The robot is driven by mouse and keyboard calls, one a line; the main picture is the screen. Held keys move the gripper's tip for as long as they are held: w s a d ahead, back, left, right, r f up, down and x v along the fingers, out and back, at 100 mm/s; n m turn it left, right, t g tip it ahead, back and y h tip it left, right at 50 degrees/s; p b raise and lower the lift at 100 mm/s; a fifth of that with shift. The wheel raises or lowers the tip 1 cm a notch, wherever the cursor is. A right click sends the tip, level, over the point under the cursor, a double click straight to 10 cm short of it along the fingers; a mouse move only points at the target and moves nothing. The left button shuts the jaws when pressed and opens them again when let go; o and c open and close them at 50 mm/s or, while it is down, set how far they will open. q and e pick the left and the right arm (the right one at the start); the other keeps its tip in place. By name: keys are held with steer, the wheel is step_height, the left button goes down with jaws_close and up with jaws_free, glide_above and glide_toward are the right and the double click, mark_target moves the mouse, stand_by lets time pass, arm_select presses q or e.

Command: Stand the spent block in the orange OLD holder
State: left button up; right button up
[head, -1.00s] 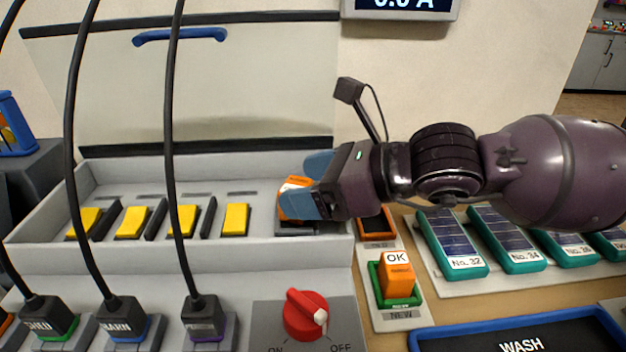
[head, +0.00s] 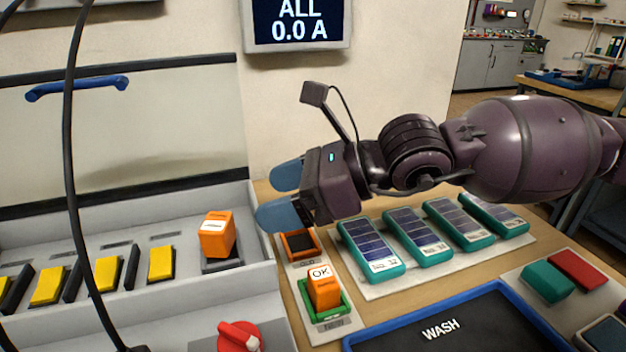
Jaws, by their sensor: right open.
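An orange block (head: 217,237) with a white label on top stands upright on a dark socket at the right end of the grey tray; I cannot read its label. My right gripper (head: 279,195) is open and empty, with blue fingertips above and to the right of that block, apart from it. The orange-rimmed OLD holder (head: 300,256) is on the bench just below the gripper; its dark inside looks empty and its label is partly hidden. Another orange block marked OK (head: 323,290) stands in the green NEW holder (head: 338,308). My left gripper is not in view.
Yellow blocks (head: 160,263) line the grey tray (head: 262,276). A red knob (head: 240,337) is in front. Teal panels (head: 372,250) lie on a white board right of the holders. A blue-rimmed WASH mat (head: 465,330) is nearer, beside teal and red pads (head: 577,270).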

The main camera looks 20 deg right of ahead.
steer(key=shift+v, duration=1.95)
steer(key=shift+s+f, duration=0.1)
